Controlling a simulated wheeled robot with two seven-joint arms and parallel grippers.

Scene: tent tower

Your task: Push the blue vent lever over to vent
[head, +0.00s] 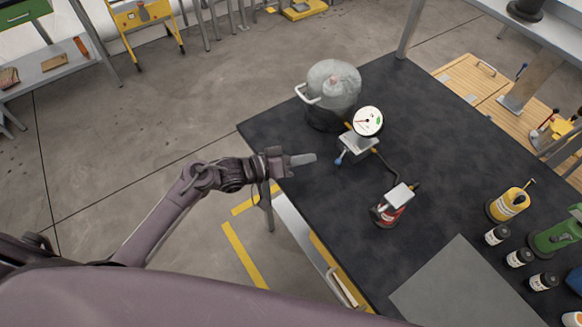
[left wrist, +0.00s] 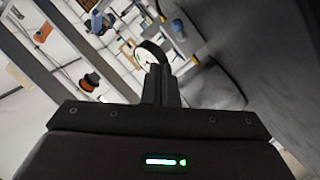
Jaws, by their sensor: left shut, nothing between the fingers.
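The blue vent lever (head: 341,157) sticks out from the left front of a small grey valve block (head: 357,144) on the black table. A round white gauge (head: 368,121) stands above the block. My left gripper (head: 303,159) is shut and empty, left of the lever and apart from it, over the table's left edge. In the left wrist view its closed fingers (left wrist: 161,84) point up the picture. A blue tip that looks like the lever (left wrist: 177,25) shows beyond them, and the gauge (left wrist: 148,54) is partly hidden behind them. My right gripper is not in view.
A clear domed pot (head: 333,84) with a white handle stands behind the block. A hose runs from the block to a red pump (head: 391,207). Bottles and a yellow can (head: 507,205) stand at the right. The table (head: 300,195) is bare left of the pump.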

